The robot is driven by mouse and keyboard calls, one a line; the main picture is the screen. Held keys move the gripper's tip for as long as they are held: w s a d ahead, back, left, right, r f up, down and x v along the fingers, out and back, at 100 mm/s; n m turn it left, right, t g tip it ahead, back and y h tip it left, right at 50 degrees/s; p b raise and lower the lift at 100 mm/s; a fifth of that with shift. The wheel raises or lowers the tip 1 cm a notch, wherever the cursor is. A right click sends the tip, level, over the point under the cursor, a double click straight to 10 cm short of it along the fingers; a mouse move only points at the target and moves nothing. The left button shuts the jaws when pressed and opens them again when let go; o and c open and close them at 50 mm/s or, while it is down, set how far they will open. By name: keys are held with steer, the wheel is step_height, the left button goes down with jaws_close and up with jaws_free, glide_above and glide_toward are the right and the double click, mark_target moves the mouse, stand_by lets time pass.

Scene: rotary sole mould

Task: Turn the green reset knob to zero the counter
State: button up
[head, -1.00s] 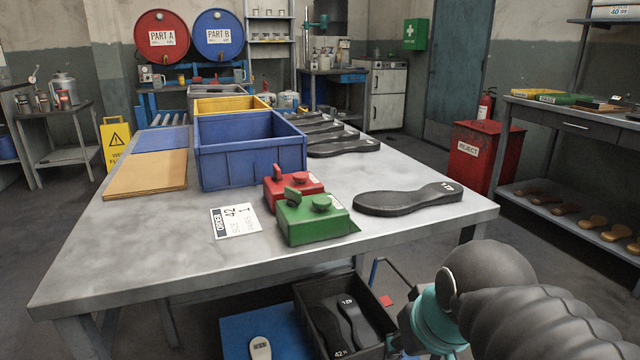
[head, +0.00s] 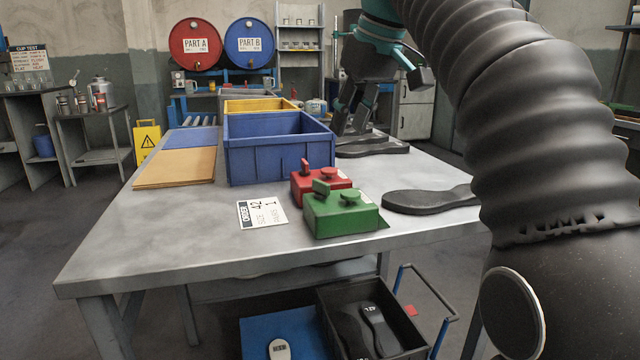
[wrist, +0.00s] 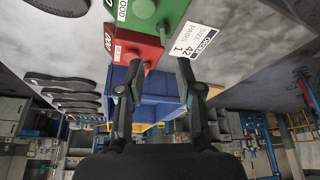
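The green counter box (head: 342,217) stands near the front edge of the table, with a round green knob (head: 350,197) and an upright lever on top. In the wrist view the green box (wrist: 172,14) is at the top, its knob (wrist: 143,9) partly cut by the edge, with a "GOOD" label. The red counter box (head: 302,187) stands just behind it. My gripper (head: 347,128) is in the air behind and above both boxes, pointing down, clear of the knob. In the wrist view its fingers (wrist: 159,66) are apart with nothing between them.
A blue bin (head: 265,160) stands left of the boxes with a yellow bin behind. A black sole (head: 425,202) lies to the right, and more soles lie behind. An order card (head: 262,214) lies front left. The table's left front is clear.

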mark_target(321, 182)
steer(key=shift+n, duration=0.4)
steer(key=b+x, duration=0.2)
steer(key=x, duration=0.2)
steer(key=b+x, duration=0.2)
steer(key=x, duration=0.3)
steer(key=a+b+x, duration=0.1)
steer(key=b+x, duration=0.1)
steer(key=x, duration=0.2)
steer(key=shift+w+a, duration=0.15)
steer(key=shift+w, duration=0.3)
jaws_close()
